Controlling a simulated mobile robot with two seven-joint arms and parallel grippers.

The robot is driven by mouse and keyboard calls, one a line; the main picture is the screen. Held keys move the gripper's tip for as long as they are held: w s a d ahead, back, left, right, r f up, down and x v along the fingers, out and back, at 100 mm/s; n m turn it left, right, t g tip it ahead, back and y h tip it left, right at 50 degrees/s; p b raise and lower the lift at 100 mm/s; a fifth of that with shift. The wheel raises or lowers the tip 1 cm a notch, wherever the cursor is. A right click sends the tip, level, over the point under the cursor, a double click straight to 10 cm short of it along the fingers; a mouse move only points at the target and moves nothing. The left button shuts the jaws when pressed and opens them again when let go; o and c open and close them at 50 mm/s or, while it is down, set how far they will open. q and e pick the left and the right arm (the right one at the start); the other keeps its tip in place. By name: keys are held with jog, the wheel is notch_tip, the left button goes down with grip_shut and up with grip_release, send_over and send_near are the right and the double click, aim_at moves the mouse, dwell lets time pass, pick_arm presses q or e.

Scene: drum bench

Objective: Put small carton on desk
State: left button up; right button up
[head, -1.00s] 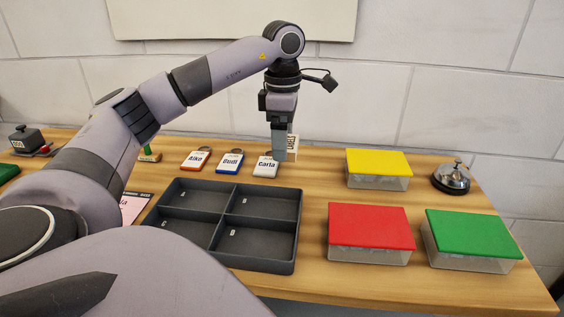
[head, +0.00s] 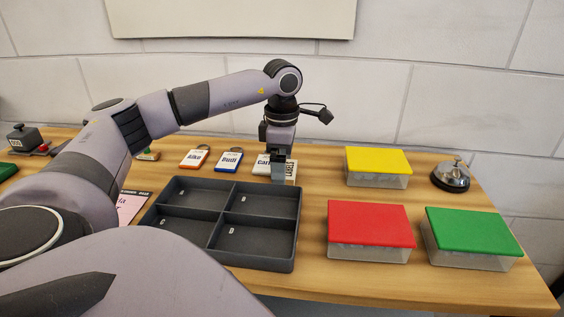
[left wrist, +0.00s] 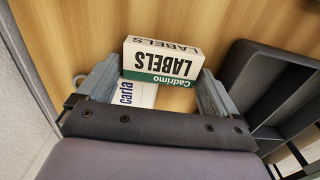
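The small carton (head: 291,170) is a white and green box marked "Cadrimo LABELS". It also shows in the left wrist view (left wrist: 162,62), between my two fingers. My left gripper (head: 279,176) points down and looks shut on the carton, with a fingertip at each end. The carton is low over the desk (head: 325,285), just beside the Carla tag (head: 262,165) and partly hiding it. I cannot tell whether its underside touches the desk. My right gripper is not in view.
A dark four-compartment tray (head: 222,259) is in front of the gripper. Tags Aiko (head: 194,159) and Budi (head: 229,161) lie to the left. Yellow-lidded (head: 378,161), red-lidded (head: 370,225) and green-lidded (head: 471,233) boxes and a bell (head: 451,177) are right. Desk between carton and yellow box is bare.

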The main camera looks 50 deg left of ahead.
pick_arm(q)
jog(key=shift+r, duration=0.1)
notch_tip(320, 180, up, 12)
jog(key=p, duration=0.1)
dwell(0.4)
dwell(0.6)
